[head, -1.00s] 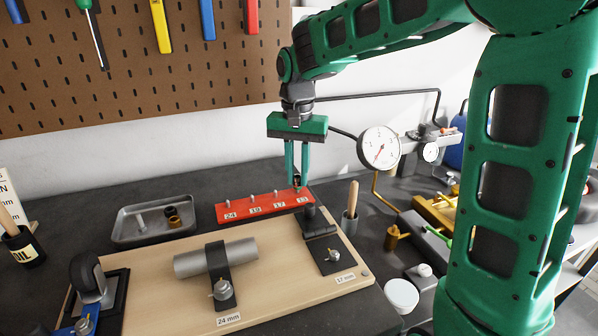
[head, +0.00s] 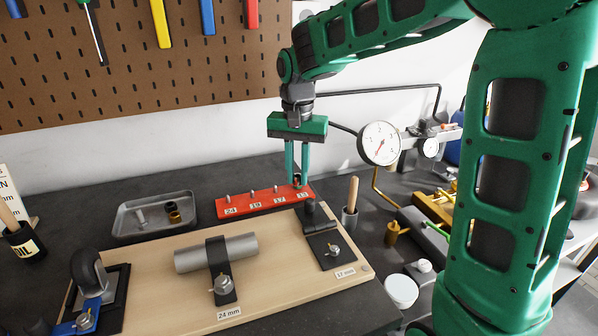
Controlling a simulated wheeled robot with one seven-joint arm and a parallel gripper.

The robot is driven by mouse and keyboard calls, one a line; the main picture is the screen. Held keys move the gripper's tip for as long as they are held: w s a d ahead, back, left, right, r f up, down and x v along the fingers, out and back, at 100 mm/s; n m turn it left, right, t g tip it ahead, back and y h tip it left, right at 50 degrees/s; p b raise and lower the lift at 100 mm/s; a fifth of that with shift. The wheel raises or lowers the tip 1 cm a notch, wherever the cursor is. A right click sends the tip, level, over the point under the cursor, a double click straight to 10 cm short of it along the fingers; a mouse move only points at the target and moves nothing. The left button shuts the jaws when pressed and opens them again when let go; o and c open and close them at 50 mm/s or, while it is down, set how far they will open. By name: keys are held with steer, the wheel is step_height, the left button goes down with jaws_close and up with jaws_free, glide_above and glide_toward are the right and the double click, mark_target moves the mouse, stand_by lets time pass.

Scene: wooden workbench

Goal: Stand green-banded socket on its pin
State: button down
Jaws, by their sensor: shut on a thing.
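My gripper (head: 297,180) points straight down over the right end of the red pin rail (head: 243,212). It is shut on a small dark socket (head: 297,184), which sits at the rail's rightmost pin, by the label 13. The fingers and the small size hide most of the socket, and I cannot make out a green band. I cannot tell whether the socket is fully down on the pin. The pins at the labels 24, 19 and 17 are bare.
A grey tray (head: 126,234) left of the rail holds a dark socket and a metal piece. A wooden board (head: 275,282) with a clamped pipe (head: 190,259) lies in front. A cup with a wooden handle (head: 350,218) and a dial gauge (head: 379,144) stand close on the right.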

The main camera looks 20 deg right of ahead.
steer(key=shift+f, duration=0.1)
steer(key=c, duration=1.6)
jaws_free()
steer(key=shift+o, duration=0.2)
step_height(320, 180, up, 10)
steer(key=s+d+f, duration=0.2)
steer(key=s+d, duration=0.6)
steer(key=d, duration=0.1)
steer(key=s+d+f, duration=0.4)
steer(key=s+f, duration=0.1)
steer(key=s, duration=0.6)
steer(key=s+d+f, duration=0.5)
steer(key=s+f, duration=0.1)
steer(key=s, duration=0.5)
steer(key=shift+d, duration=0.15)
steer(key=shift+f, duration=0.1)
